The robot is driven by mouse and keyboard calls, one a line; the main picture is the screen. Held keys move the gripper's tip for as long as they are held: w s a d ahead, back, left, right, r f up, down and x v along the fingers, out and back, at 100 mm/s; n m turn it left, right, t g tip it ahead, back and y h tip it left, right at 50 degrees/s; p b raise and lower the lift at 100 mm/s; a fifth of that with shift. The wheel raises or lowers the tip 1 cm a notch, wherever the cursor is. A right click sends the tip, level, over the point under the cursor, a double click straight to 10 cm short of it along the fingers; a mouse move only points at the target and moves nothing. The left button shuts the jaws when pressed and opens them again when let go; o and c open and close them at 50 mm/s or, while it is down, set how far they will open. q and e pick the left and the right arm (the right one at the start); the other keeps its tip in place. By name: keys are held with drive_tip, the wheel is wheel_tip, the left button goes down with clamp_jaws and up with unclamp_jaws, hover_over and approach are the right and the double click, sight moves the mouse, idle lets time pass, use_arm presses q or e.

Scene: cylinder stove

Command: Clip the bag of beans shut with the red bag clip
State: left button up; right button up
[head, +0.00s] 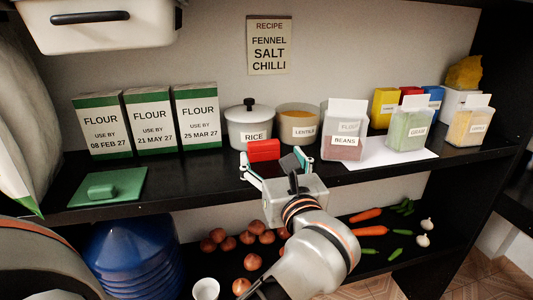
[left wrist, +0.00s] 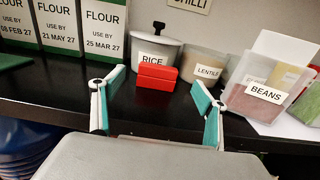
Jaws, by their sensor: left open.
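The red bag clip (head: 263,150) lies on the upper shelf in front of the rice pot. In the left wrist view the clip (left wrist: 156,77) shows between and beyond my fingertips. The bag of beans (head: 344,146) is a clear bag with dark red contents and a pale upright top, standing to the right of the clip. It also shows at the right of the left wrist view (left wrist: 258,104). My left gripper (head: 272,164) is open and empty at the shelf's front edge, its fingers spread toward the clip. My right gripper is not in view.
The rice pot (head: 250,120) and lentils container (head: 298,117) stand close behind the clip. Flour boxes (head: 150,117) stand at the left. More clear bags (head: 408,128) stand right of the beans, near a white sheet (head: 385,157).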

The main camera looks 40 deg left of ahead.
sight(265, 146)
use_arm(q)
drive_tip(key=shift+b+x, duration=0.4)
drive_tip(key=shift+x, duration=3.5)
drive_tip(key=shift+s+f, duration=0.1)
drive_tip(key=c, duration=1)
